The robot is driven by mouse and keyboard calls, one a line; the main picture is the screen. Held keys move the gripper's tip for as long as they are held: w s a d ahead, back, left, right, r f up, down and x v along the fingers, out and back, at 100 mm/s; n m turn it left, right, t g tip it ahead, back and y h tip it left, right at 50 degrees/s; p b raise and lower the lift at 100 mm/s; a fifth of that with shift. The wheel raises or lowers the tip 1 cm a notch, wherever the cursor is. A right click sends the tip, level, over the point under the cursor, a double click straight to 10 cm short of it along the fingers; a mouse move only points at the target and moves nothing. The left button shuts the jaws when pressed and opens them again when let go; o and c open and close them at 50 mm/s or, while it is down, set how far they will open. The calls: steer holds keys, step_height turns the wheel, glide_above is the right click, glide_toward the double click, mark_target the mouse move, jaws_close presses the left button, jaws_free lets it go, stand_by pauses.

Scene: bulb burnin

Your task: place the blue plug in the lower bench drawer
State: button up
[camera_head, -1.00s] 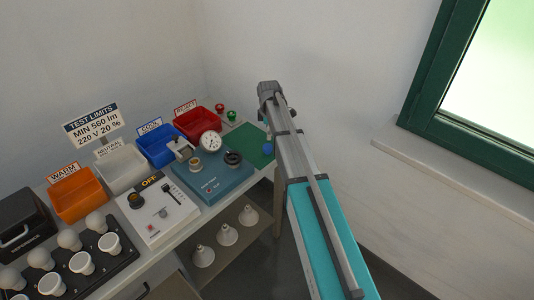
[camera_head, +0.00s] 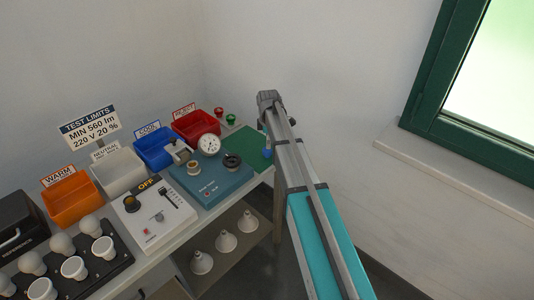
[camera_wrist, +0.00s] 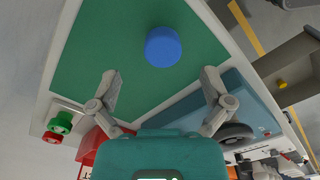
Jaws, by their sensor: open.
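The blue plug (camera_wrist: 163,47) stands on the green mat (camera_wrist: 140,22) at the bench's end, seen from above in the wrist view. It also shows in the head view (camera_head: 267,154), beside my arm. My gripper (camera_wrist: 160,85) is open and empty. Its two fingers are spread, with the plug in front of the gap between them and apart from both. In the head view my arm hides the gripper. I cannot clearly make out the lower bench drawer; a grey panel (camera_head: 168,290) under the bench shows only in part.
A teal tester (camera_head: 212,178) with a dial stands beside the mat. Red (camera_head: 195,124), blue (camera_head: 157,147), white and orange bins line the back. Red and green buttons (camera_wrist: 60,122) sit near the mat. Lamps stand on a shelf (camera_head: 236,258) below. A window ledge is at right.

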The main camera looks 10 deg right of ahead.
steer(key=shift+a+f+b, duration=0.2)
steer(key=shift+f+b, duration=1.2)
steer(key=shift+f, duration=0.1)
steer(key=shift+f+b, duration=1.05)
steer(key=shift+s, duration=0.1)
steer(key=c, duration=0.8)
steer(key=shift+c, duration=0.5)
steer(key=shift+r, duration=0.15)
steer(key=shift+r+p, duration=0.95)
steer(key=shift+p, duration=0.2)
steer(key=s+r+p, duration=1)
steer(key=s, duration=0.4)
steer(key=shift+r+p, duration=0.4)
